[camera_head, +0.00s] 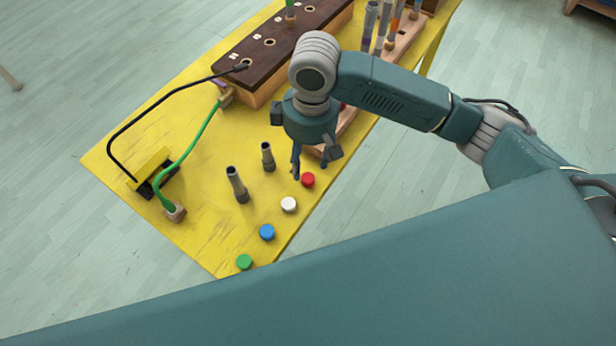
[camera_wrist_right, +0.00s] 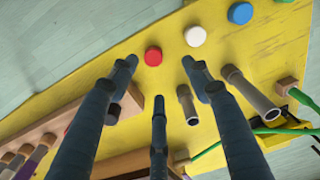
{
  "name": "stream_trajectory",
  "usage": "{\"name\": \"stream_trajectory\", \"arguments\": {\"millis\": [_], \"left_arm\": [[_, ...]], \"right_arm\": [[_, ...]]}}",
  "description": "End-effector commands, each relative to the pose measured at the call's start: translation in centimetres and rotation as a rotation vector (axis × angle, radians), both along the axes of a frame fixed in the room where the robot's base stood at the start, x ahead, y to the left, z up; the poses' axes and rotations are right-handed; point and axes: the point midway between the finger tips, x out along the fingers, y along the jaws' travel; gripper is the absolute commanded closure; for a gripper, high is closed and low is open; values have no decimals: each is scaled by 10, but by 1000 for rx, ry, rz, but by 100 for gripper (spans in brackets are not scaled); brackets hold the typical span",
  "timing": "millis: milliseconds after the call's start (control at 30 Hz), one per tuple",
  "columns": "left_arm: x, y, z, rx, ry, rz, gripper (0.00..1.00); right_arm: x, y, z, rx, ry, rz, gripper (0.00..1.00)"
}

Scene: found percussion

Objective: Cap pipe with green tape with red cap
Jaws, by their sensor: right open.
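The red cap (camera_head: 308,180) lies on the yellow table near its front edge. My right gripper (camera_head: 311,171) is open and empty, with its fingers pointing down beside and above the red cap. In the right wrist view the red cap (camera_wrist_right: 153,56) shows between the spread fingertips (camera_wrist_right: 160,66), and I see no grip on it. A pipe with a green band (camera_head: 290,11) stands upright at the dark-topped wooden box, cut off by the top of the picture. My left gripper is not in view.
White (camera_head: 289,204), blue (camera_head: 267,232) and green (camera_head: 244,262) caps line the table's front edge. A pipe rack (camera_head: 405,40) is behind my right arm. A green tube (camera_head: 196,135) and black cable lie at left.

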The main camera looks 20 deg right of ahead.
Motion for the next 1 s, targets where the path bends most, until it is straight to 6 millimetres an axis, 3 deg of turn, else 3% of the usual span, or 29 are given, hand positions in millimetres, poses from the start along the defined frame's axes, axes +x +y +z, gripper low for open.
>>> {"name": "stream_trajectory", "arguments": {"millis": [167,400,667,1000], "left_arm": [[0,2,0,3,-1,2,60],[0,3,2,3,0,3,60],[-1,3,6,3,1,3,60],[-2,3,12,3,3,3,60]], "right_arm": [[8,-18,5,-45,21,-27,51],[8,-18,-31,-46,24,-30,51],[7,-15,-52,-46,23,-27,51],[7,-9,-94,-45,19,-27,51]]}}
